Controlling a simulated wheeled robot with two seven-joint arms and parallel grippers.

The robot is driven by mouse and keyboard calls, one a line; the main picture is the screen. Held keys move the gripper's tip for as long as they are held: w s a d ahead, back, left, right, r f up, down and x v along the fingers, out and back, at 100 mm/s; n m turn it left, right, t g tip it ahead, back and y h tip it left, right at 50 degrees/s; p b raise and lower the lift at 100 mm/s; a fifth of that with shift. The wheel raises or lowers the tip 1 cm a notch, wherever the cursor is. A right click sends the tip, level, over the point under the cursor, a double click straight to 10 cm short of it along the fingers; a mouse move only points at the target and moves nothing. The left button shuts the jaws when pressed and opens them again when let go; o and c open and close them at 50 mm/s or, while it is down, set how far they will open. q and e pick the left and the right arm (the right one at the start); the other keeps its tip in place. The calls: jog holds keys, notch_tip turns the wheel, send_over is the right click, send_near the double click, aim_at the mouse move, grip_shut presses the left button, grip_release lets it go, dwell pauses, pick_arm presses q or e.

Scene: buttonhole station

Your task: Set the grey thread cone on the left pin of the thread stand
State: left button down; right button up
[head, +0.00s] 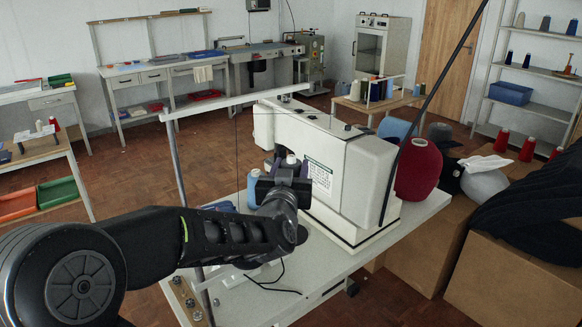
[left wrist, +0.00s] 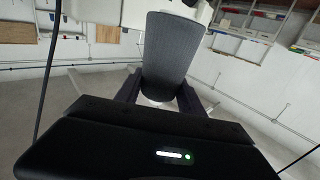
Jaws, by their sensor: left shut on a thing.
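The grey thread cone (left wrist: 171,50) stands out between my left gripper's fingers (left wrist: 160,98) in the left wrist view, its wide end away from the palm. In the head view my left gripper (head: 284,182) is in front of the white sewing machine, and its fingers are hard to make out. Small blue-grey cones (head: 254,191) with pale tips show close around it; I cannot tell which one is held. The thread stand's upright pole (head: 178,163) and top bar (head: 235,100) show left of the machine. Its left pin cannot be made out. My right gripper is out of view.
The white machine (head: 345,165) fills the middle of the table (head: 416,212), close beside my gripper. A long dark rod (head: 430,110) slants across its right side. A large maroon cone (head: 418,168) stands behind it. A dark cable (head: 272,287) lies at the table's front.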

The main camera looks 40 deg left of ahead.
pick_arm(q)
jog(key=shift+f+b, duration=2.35)
jog(key=shift+f, duration=1.35)
jog(key=shift+f+b, duration=1.35)
jog(key=shift+b, duration=0.25)
jog(key=shift+f+b, duration=0.45)
jog(key=c, duration=0.6)
grip_release()
jog(key=shift+c, duration=0.2)
jog(key=b+v, duration=0.1)
jog(key=v, duration=0.6)
jog(key=shift+s+d, duration=0.2)
jog(key=shift+s, duration=0.15)
